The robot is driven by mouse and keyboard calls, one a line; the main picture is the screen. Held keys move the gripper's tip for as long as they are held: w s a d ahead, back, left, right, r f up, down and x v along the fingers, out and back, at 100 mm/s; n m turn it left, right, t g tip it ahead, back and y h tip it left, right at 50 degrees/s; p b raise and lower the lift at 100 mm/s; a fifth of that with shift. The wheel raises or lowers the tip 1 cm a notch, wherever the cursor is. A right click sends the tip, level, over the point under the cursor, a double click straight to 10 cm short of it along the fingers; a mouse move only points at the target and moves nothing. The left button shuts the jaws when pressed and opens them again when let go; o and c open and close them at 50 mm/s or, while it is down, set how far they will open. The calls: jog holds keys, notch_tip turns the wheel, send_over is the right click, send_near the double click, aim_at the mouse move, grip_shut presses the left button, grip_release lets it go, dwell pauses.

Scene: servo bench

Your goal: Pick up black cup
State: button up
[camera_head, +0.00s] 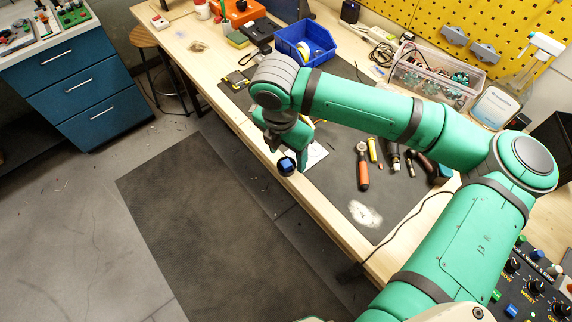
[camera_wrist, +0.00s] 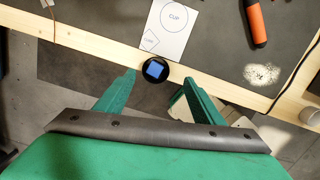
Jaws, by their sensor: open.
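The black cup (camera_wrist: 156,82) shows from above in the wrist view, with a blue cube (camera_wrist: 156,68) inside its round rim. It is at the bench's front edge, by the lower end of a white sheet (camera_wrist: 182,42) printed with a circle marked "CUP" and a smaller square. In the head view the cup (camera_head: 286,173) shows at the fingertips, partly overlapped by my gripper. My gripper (camera_wrist: 159,77) is open, one green finger on each side of the cup in the picture. I cannot tell whether the fingers touch it or how far above it they are.
An orange-handled tool (camera_wrist: 255,22) and several other hand tools lie on the dark mat right of the sheet. A pale patch (camera_head: 365,213) marks the mat. A blue bin (camera_head: 290,40) stands farther back. A black cable (camera_head: 405,222) crosses the bench's front edge.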

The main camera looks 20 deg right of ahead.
aim_at(287, 164)
jog(key=f, duration=0.2)
jog(key=w+f, duration=0.1)
jog(key=f, duration=0.2)
jog(key=shift+w+f, duration=0.15)
jog(key=shift+f, duration=0.15)
jog(key=shift+d, duration=0.15)
jog(key=shift+s, duration=0.2)
jog(key=shift+a, duration=0.25)
jog(key=c, duration=1.1)
jog(key=shift+c, duration=0.4)
jog(key=shift+d, duration=0.1)
